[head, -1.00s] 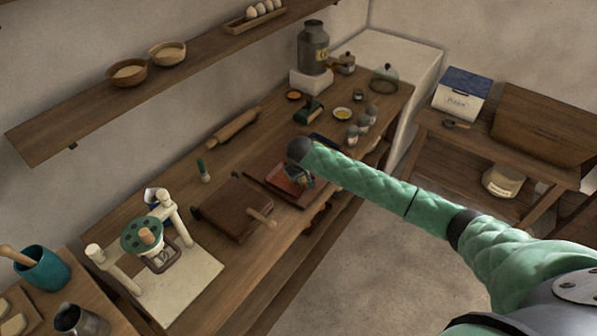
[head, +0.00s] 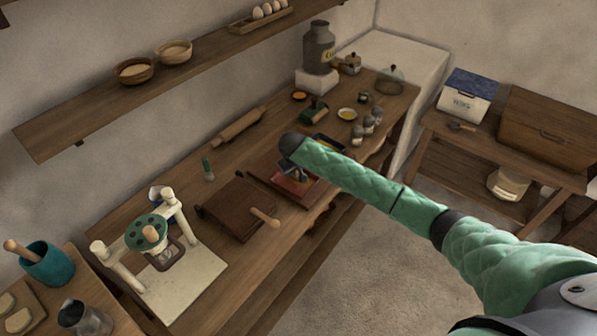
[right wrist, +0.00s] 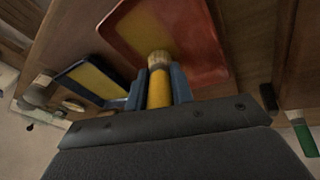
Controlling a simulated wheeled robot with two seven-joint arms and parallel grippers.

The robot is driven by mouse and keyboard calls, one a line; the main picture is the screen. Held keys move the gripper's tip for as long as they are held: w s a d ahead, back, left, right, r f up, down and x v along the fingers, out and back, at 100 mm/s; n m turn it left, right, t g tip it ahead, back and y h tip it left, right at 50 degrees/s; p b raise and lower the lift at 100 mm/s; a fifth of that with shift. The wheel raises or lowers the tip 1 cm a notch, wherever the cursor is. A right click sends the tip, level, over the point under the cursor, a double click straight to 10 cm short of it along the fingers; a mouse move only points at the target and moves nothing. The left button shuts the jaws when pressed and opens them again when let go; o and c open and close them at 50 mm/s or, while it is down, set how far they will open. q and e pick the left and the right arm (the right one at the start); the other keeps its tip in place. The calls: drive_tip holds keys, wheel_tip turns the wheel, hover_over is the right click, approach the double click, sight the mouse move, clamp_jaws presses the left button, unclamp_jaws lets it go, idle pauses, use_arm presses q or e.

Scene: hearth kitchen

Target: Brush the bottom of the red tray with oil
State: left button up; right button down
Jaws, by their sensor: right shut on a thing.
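The red tray (head: 284,190) lies on the long wooden bench, partly hidden by my right arm. In the right wrist view the red tray (right wrist: 207,74) fills the top, with a yellowish area over much of its bottom. My right gripper (right wrist: 159,92), with blue fingers, is shut on a brush (right wrist: 159,90) with a yellow handle and pale bristles. The bristle end overlaps the tray's bottom near its edge; I cannot tell whether it touches. In the head view my right gripper (head: 299,174) is over the tray. My left gripper is not in view.
A blue tray with a yellow inside (right wrist: 92,82) lies beside the red one. A dark wooden board (head: 238,207) with a pale handle lies left of the red tray. A rolling pin (head: 239,127) lies behind, and a white press (head: 165,262) stands front left.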

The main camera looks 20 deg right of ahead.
drive_tip(key=shift+w+a, duration=1.05)
drive_tip(key=shift+w, duration=0.2)
drive_tip(key=shift+s+a, duration=1.4)
drive_tip(key=shift+a, duration=0.25)
drive_tip(key=shift+s+d, duration=1.25)
drive_tip(key=shift+s, duration=0.25)
drive_tip(key=shift+s+d, duration=1.2)
drive_tip(key=shift+s, duration=0.3)
drive_tip(key=shift+w+a, duration=0.1)
drive_tip(key=shift+w+a, duration=1.2)
drive_tip(key=shift+w, duration=0.3)
drive_tip(key=shift+w+a, duration=1.2)
drive_tip(key=shift+w, duration=0.25)
drive_tip(key=shift+s+d, duration=0.1)
